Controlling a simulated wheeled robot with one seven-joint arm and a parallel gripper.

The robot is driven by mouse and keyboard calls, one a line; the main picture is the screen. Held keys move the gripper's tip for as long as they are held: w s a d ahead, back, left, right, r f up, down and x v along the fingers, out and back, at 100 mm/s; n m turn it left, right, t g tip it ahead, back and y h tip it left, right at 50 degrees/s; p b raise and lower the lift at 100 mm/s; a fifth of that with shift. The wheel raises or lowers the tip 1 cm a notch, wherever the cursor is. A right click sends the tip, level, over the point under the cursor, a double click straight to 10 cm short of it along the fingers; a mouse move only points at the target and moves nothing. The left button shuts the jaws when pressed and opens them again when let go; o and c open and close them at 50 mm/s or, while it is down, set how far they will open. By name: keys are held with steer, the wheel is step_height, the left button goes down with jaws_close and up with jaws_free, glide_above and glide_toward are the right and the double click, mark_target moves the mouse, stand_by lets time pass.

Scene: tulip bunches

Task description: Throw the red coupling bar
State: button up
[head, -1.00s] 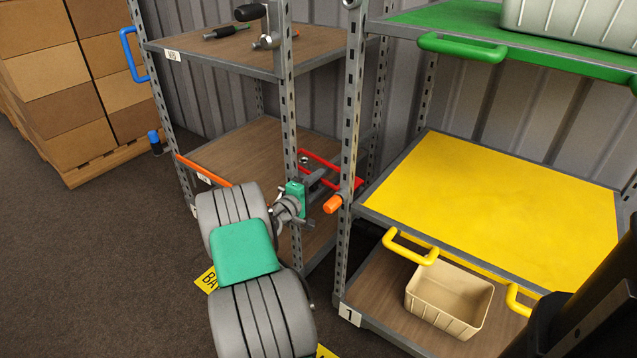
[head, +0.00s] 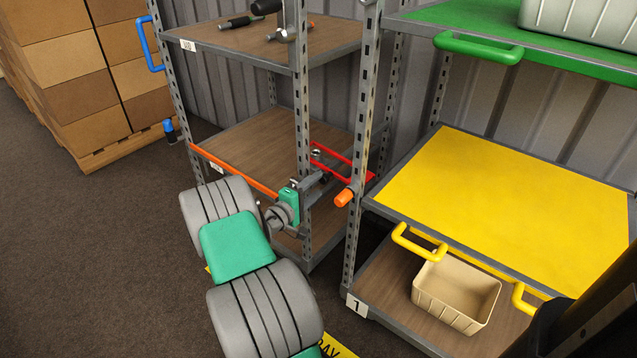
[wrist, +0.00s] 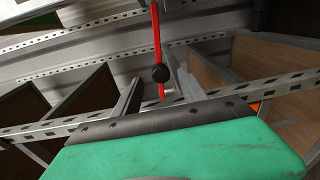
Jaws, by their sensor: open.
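The red coupling bar (head: 345,163) shows as thin red lengths between the left rack and the right rack, partly hidden by a grey post and my gripper. In the wrist view the red bar (wrist: 157,35) runs down the middle, with a round black knob (wrist: 160,74) in front of its lower part. My gripper (head: 318,179) is open beside the left rack's front post, close to the bar. In the wrist view the fingers of my gripper (wrist: 157,72) stand on either side of the bar and knob. I cannot tell whether they touch it.
The left rack has wooden shelves (head: 270,150) and an orange edge strip. An orange grip (head: 343,197) sticks out by the right rack's post. The right rack carries a yellow shelf (head: 520,200), yellow handles and a beige bin (head: 456,292). Stacked cartons (head: 90,70) stand at far left.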

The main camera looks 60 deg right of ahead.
mark_target(322, 180)
steer(key=shift+c, duration=0.8)
steer(key=shift+r+n, duration=0.2)
steer(key=shift+n, duration=0.2)
steer(key=shift+c, duration=0.6)
steer(key=n, duration=0.1)
steer(key=n+y+b, duration=0.1)
steer(key=n, duration=0.1)
steer(key=r+n, duration=0.1)
steer(key=shift+s+a+r, duration=0.1)
steer(key=shift+s+a, duration=0.05)
steer(key=shift+a, duration=0.1)
steer(key=d+n+y+b, duration=0.1)
steer(key=n, duration=0.2)
steer(key=d+n+t+y+b, duration=0.1)
steer(key=n+b, duration=0.1)
steer(key=n, duration=0.2)
steer(key=d+f+n+b, duration=0.1)
steer(key=n, duration=0.2)
steer(key=shift+s+n+t+y+b, duration=0.1)
steer(key=shift+n+t+y+b, duration=0.3)
steer(key=shift+d+f, duration=0.15)
steer(key=shift+d, duration=0.35)
steer(key=shift+c, duration=0.4)
